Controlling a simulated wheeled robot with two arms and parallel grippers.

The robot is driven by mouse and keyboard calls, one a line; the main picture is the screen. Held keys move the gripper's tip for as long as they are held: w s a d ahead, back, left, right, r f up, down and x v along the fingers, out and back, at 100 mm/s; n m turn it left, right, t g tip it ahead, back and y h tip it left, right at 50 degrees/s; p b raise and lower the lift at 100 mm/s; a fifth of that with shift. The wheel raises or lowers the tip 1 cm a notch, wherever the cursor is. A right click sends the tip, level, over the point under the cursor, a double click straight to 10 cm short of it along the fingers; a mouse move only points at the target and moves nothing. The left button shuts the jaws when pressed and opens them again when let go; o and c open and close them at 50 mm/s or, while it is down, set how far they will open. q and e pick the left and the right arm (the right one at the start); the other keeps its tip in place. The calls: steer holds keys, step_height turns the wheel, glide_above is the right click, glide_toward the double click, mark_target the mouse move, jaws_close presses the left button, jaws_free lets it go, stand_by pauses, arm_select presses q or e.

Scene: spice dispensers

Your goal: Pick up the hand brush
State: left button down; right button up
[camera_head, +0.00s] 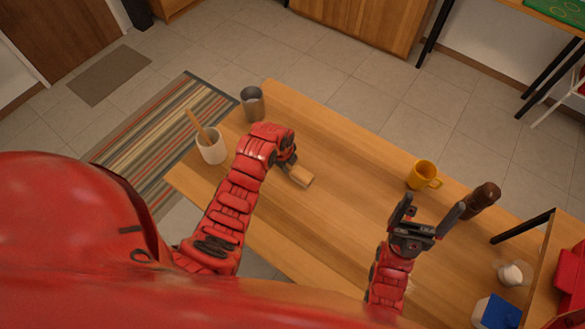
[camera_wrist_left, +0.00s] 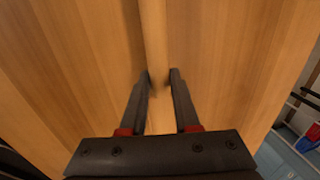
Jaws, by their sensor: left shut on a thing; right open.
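The hand brush (camera_head: 301,176) is a light wooden piece beside my left gripper (camera_head: 288,160) in the head view; the gripper and arm hide the rest of it. In the left wrist view, its pale wooden handle (camera_wrist_left: 154,38) runs down between the two dark fingers of my left gripper (camera_wrist_left: 160,77), which is shut on it. Whether the brush is clear of the table I cannot tell. My right gripper (camera_head: 432,207) is open and empty, with its fingers spread above the right part of the table.
On the wooden table (camera_head: 340,170) stand a grey metal cup (camera_head: 252,107), a white holder (camera_head: 212,151) with a wooden utensil, and a yellow mug (camera_head: 421,177). A dark brown mill (camera_head: 482,198) is close to my right gripper. The table's middle is clear.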

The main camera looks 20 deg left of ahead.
arm_select(q)
steer(key=shift+r, duration=0.1)
steer(key=shift+r+b, duration=0.4)
steer(key=shift+r, duration=0.1)
step_height(320, 180, up, 7)
steer(key=shift+w+r+b, duration=0.1)
steer(key=shift+b, duration=1.05)
step_height(320, 180, up, 10)
steer(key=p, duration=0.4)
steer(key=shift+f, duration=0.2)
steer(key=c, duration=1.4)
jaws_free()
jaws_close()
